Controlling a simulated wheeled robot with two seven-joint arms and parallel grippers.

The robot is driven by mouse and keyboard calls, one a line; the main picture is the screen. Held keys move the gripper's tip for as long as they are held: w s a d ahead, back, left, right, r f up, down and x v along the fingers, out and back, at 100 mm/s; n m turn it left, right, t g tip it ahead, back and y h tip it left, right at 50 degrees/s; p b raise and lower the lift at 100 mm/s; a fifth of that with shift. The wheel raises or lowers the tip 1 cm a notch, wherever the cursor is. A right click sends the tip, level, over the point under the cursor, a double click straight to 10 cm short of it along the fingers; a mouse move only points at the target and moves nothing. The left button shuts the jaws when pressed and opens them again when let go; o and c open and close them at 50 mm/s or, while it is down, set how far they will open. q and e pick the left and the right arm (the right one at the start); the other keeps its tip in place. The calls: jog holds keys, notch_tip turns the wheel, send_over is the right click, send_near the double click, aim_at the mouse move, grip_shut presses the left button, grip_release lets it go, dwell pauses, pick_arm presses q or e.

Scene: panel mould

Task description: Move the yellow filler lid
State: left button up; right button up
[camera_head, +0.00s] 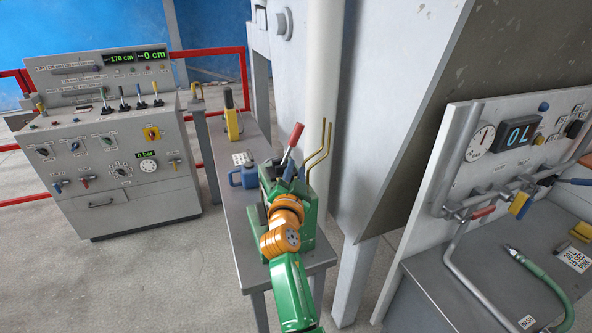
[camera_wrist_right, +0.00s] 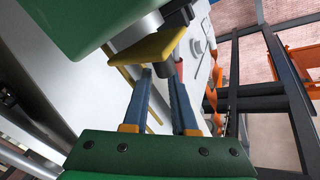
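A yellow bent part (camera_wrist_right: 148,48) shows in the right wrist view, just beyond the fingertips of my right gripper (camera_wrist_right: 160,78). Its two blue fingers stand apart with a gap between them, and a narrow yellow strip shows behind that gap. I cannot tell whether a finger touches the yellow part. In the head view my right gripper (camera_head: 293,170) is over the narrow grey table, beside two bent yellow bars (camera_head: 321,150) and a red handle (camera_head: 296,134). I cannot tell for certain which yellow part is the filler lid. My left gripper is out of view.
A white pipe (camera_head: 322,80) rises close behind. A control console (camera_head: 120,165) is at left; a gauge panel (camera_head: 505,160) with a green hose (camera_head: 540,280) is at right.

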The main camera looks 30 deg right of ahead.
jog(key=shift+w+d, duration=0.1)
jog(key=shift+d, duration=0.05)
grip_shut()
jog(key=shift+w+d+f, duration=0.3)
jog(key=shift+f, duration=0.05)
jog(key=shift+s+a+r, duration=0.2)
jog(key=shift+w+d+f, duration=0.1)
jog(key=shift+w, duration=0.05)
jog(key=o, duration=0.6)
grip_release()
